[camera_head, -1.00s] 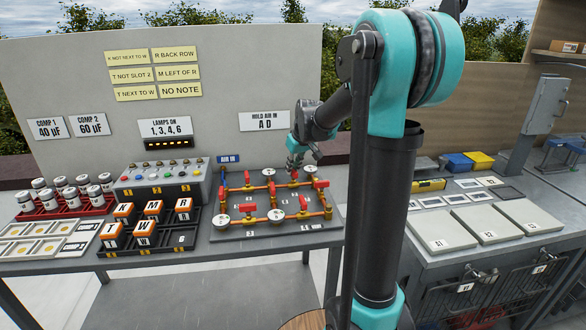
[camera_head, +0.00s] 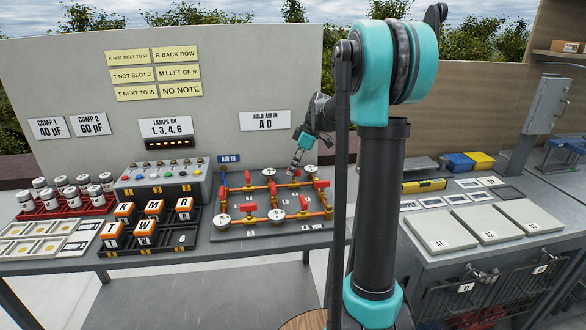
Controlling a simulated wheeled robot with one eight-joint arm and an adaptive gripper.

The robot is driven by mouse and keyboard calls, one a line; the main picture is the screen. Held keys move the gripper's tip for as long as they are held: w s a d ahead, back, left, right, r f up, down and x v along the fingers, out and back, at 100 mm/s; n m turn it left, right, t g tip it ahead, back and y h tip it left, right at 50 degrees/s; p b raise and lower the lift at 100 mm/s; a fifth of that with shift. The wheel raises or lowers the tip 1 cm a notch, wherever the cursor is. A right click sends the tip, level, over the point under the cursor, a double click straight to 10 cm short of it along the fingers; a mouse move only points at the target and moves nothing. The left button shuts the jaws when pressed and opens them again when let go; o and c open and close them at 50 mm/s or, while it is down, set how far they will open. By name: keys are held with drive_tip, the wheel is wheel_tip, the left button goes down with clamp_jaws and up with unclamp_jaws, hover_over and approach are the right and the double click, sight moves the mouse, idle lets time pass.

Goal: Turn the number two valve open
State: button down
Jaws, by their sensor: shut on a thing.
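The valve board (camera_head: 240,237) lies on the bench with copper-coloured pipes, round white gauges and several red valve handles. My gripper (camera_head: 294,173) reaches down from the upper right to the back pipe run. It is shut on a red valve handle (camera_head: 295,175) at the middle of that run, and its fingers partly hide the handle. The number plates on the board are too small to read surely, so I cannot tell which number this valve bears. Other red handles stand along the left, front and right pipes.
A lamp box (camera_head: 160,178), a rack of lettered orange blocks (camera_head: 148,248) and a red tray of jars (camera_head: 68,208) stand left of the board. A grey panel (camera_head: 225,80) with notes rises behind. My arm stands at the board's right.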

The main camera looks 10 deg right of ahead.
drive_tip(key=shift+n+g, duration=0.3)
drive_tip(key=shift+n, duration=0.5)
drive_tip(key=c, duration=1.6)
unclamp_jaws()
drive_tip(key=shift+o, duration=0.2)
drive_tip(key=v, duration=1.2)
